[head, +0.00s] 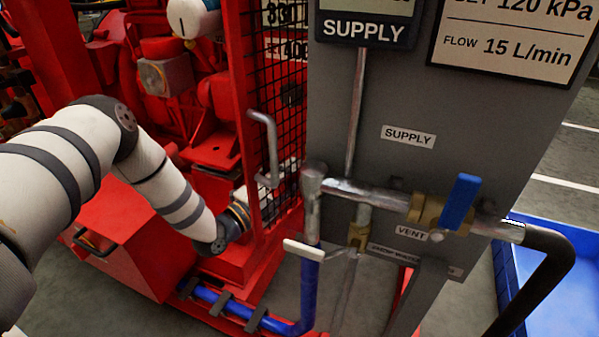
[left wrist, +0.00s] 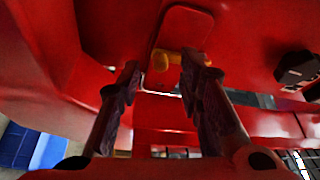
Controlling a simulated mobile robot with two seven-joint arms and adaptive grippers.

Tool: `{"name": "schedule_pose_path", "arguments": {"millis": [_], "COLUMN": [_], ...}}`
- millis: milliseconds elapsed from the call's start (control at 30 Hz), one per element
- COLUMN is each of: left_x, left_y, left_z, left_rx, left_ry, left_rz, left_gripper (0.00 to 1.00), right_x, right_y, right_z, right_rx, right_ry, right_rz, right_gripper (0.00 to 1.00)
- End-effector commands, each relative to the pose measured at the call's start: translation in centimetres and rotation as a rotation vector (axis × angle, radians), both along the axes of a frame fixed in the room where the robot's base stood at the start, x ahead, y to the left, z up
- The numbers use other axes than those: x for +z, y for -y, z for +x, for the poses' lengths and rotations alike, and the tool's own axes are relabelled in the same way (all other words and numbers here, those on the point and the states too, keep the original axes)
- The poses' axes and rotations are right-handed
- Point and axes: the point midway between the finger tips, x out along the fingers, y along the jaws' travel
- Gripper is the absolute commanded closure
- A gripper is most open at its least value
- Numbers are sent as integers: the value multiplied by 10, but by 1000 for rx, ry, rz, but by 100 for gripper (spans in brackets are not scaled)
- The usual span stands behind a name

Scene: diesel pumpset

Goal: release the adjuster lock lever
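My left arm (head: 165,185) reaches in from the left. My left gripper (head: 278,183) is partly hidden behind the red mesh guard in the head view. My right gripper is not in view.
The red mesh guard (head: 276,75) and a grey panel (head: 345,130) stand right of my left arm. Pipes with a blue-handled valve (head: 459,202) cross the panel's front. Red machine parts surround the gripper. A blue tray (head: 565,290) lies at lower right.

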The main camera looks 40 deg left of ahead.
Motion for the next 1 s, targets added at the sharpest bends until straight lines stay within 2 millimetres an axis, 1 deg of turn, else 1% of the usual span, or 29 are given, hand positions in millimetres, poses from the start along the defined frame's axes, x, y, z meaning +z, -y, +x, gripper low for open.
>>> {"name": "schedule_pose_path", "arguments": {"millis": [100, 200, 300, 400, 533, 1000], "left_x": [-4, -7, -9, -10, -10, -11], "left_y": [-5, -9, -12, -14, -14, -15], "left_z": [-32, -59, -81, -94, -101, -101], "left_rx": [2, 2, 1, 2, 1, 2], "left_ry": [-4, -4, -3, -2, 0, -1], "left_rz": [-2, -2, -2, -1, -2, -1], "left_gripper": [67, 67, 67, 67, 67, 67], "right_x": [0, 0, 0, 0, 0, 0], "right_y": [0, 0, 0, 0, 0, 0], "right_z": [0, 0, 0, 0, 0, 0], "right_rx": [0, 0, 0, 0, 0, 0], "right_ry": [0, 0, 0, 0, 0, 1], "right_rz": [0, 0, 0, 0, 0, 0], "right_gripper": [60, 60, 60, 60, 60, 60]}}
